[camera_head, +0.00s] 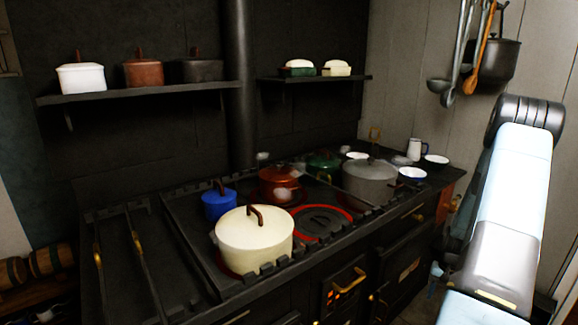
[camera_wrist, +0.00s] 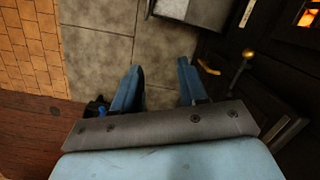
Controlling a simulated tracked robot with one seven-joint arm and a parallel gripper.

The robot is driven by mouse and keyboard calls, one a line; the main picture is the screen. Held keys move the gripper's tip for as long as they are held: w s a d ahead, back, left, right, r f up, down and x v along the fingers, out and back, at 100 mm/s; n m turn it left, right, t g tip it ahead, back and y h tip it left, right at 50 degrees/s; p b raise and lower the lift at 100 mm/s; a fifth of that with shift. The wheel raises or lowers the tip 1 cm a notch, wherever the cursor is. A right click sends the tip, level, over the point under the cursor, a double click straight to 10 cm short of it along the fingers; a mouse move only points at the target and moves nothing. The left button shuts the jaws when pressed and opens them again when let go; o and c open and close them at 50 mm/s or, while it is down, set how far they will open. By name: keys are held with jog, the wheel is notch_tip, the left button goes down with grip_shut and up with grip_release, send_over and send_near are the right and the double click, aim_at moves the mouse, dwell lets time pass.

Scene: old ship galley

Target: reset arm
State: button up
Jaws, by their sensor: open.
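My arm is raised at the right of the head view, clear of the stove. My gripper (camera_wrist: 157,88) shows in the wrist view with its two blue fingers apart and nothing between them. It points down over grey floor tiles, beside the dark stove front with its brass knob (camera_wrist: 248,55). In the head view the fingers are mostly hidden behind my arm.
The black stove (camera_head: 180,262) bears a cream pot (camera_head: 255,243), a blue pot (camera_head: 219,204), a red-brown pot (camera_head: 277,184), a green pot (camera_head: 323,163) and a grey pot (camera_head: 369,184). Ladles (camera_head: 448,98) and a dark pot (camera_head: 497,60) hang near my arm.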

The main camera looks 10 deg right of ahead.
jog(key=w+a+r+n+t+h, duration=0.1)
jog(key=a+r, duration=0.5)
jog(key=r, duration=0.5)
jog(key=a+r+n+t+h, duration=0.1)
jog(key=a+r+n, duration=0.1)
jog(key=a+r, duration=0.65)
jog(key=w+a+r+n, duration=0.1)
jog(key=a+r, duration=0.3)
jog(key=r, duration=1)
jog(key=s+a+r+n+t, duration=0.1)
jog(key=s+a+r+t, duration=0.1)
jog(key=s+a+r, duration=0.5)
jog(key=s+a+r+n+t, duration=0.2)
jog(key=s+a+r, duration=0.5)
jog(key=s+a, duration=0.3)
jog(key=s, duration=0.3)
jog(key=shift+a+n+y, duration=0.3)
jog(key=shift+a, duration=0.05)
jog(key=shift+s+a+r, duration=0.1)
jog(key=shift+a, duration=0.3)
jog(key=shift+s, duration=0.1)
